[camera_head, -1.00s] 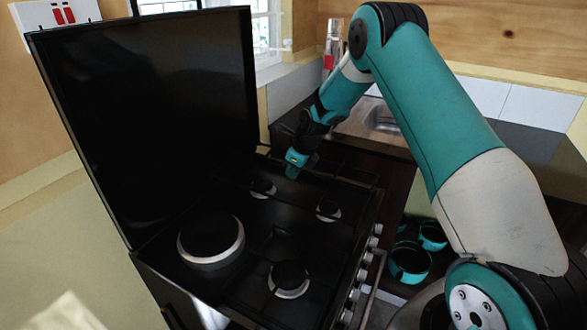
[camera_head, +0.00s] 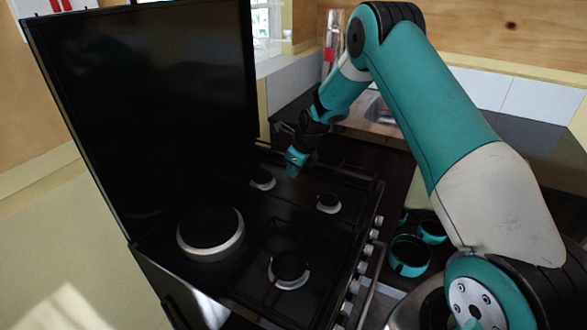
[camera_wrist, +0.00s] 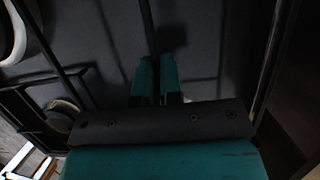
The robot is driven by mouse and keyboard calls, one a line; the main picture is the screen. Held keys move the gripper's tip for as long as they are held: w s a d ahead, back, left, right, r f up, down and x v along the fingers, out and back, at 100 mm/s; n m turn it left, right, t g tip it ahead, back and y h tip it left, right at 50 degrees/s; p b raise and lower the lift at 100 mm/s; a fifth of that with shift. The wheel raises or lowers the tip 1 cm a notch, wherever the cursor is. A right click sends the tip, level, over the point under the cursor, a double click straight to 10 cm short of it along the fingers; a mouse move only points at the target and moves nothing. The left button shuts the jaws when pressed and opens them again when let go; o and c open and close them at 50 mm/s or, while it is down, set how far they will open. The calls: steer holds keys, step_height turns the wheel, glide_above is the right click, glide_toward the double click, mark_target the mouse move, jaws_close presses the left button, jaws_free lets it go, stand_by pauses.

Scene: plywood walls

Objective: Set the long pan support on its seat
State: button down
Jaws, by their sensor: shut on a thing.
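My gripper (camera_head: 294,166) is low over the back part of the black gas hob (camera_head: 232,284). In the wrist view its teal fingers (camera_wrist: 157,76) are shut on a thin black bar of the long pan support (camera_wrist: 149,28). In the head view the dark support (camera_head: 350,172) is hard to tell from the black hob at the back right burners. Whether it rests fully on its seat cannot be told. Back burners (camera_head: 262,180) and (camera_head: 329,203) show near the gripper, and a front burner (camera_head: 289,271) and a large burner (camera_head: 210,234) show nearer me.
The raised black lid (camera_head: 150,100) stands along the hob's left side. Knobs (camera_head: 362,250) line its right front edge. A counter with a sink (camera_head: 378,112) lies behind.

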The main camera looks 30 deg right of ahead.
steer(key=shift+f+b, duration=0.3)
steer(key=shift+f, duration=0.15)
steer(key=shift+f+b, duration=0.4)
steer(key=shift+f, duration=0.3)
steer(key=shift+f+b, duration=0.4)
steer(key=shift+f, duration=0.25)
steer(key=shift+f, duration=0.35)
steer(key=shift+f, duration=0.3)
stand_by(0.6)
steer(key=c, duration=1.2)
jaws_free()
steer(key=shift+f+b, duration=0.1)
steer(key=shift+b, duration=0.2)
